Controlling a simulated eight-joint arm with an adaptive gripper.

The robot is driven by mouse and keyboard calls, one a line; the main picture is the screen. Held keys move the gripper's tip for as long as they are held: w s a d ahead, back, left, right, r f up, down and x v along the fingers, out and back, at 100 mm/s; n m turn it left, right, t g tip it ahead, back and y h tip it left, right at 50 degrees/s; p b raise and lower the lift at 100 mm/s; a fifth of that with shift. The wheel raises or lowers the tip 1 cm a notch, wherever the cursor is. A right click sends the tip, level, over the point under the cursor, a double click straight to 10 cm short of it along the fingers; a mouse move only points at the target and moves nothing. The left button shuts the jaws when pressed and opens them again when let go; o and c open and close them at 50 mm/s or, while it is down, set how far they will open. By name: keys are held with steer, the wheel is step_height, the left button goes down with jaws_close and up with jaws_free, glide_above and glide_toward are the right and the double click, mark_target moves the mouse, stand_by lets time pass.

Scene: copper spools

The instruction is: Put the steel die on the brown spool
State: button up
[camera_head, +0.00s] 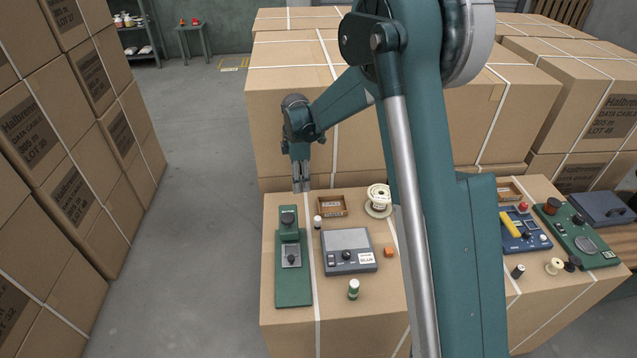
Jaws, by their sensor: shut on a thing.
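My gripper (302,184) points down above the back left of the carton top, behind the green press-like device. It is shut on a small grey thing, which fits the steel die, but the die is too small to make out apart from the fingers. A dark brown round piece (552,206), possibly the brown spool, sits on the green board at the far right, well away from my gripper. I cannot tell its exact shape. A cream spool (378,199) stands at the back of the nearer carton top.
The green device (291,262), grey scale (348,251), small wooden tray (332,206), orange cube (389,252) and green-white piece (353,289) stand on the nearer carton. My arm hides the middle. A blue device (523,232) and green board (578,238) lie right. Tall cartons rise behind.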

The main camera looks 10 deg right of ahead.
steer(key=shift+d+r, duration=0.1)
steer(key=shift+d, duration=0.05)
steer(key=d+r+p, duration=0.2)
steer(key=d, duration=0.6)
steer(key=d+r+p, duration=0.2)
steer(key=d+r, duration=0.1)
steer(key=d, duration=0.4)
step_height(320, 180, up, 4)
steer(key=m+p, duration=0.2)
steer(key=p, duration=0.1)
glide_above(381, 193)
steer(key=shift+r, duration=0.1)
steer(key=shift+f, duration=3.15)
steer(key=shift+f, duration=0.15)
steer(key=shift+f, duration=1.75)
steer(key=shift+f+b, duration=0.15)
steer(key=shift+b, duration=0.25)
